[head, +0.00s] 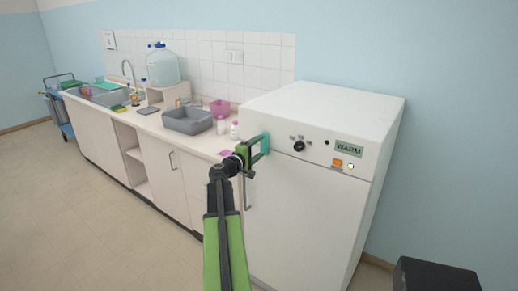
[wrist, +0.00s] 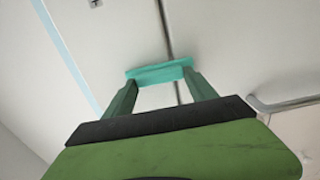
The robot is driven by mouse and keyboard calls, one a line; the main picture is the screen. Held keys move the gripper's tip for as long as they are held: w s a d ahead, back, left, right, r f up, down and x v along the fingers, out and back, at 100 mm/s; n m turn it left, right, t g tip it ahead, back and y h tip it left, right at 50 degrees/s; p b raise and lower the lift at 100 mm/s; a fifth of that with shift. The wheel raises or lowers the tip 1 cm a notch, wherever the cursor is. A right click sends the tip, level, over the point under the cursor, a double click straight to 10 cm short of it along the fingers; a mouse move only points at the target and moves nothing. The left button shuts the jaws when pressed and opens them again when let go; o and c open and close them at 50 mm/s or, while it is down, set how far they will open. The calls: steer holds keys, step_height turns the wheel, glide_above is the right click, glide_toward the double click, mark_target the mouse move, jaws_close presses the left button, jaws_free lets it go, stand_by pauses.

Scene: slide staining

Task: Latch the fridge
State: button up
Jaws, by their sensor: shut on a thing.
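The fridge (head: 315,210) is a white cabinet at the right end of the counter, with a dial and a sign reading WARM on its top panel. Its door looks shut in the head view. A teal bar (head: 262,144), seemingly the latch, is at the upper left of its front. My gripper (head: 252,152) is there, shut on the teal bar. In the wrist view the teal bar (wrist: 160,73) spans between the fingertips of my gripper (wrist: 160,78) and lies across a dark seam. I cannot tell whether the latch is engaged.
A counter (head: 150,124) with a grey basin (head: 187,121), bottles and a large water container (head: 163,66) runs to the left. A dark box (head: 436,275) stands at the lower right. The floor at the left (head: 60,220) is clear.

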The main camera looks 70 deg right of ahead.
stand_by(0.5)
steer(key=o, duration=1.4)
steer(key=shift+c, duration=0.2)
steer(key=v, duration=1.7)
steer(key=shift+a, duration=0.25)
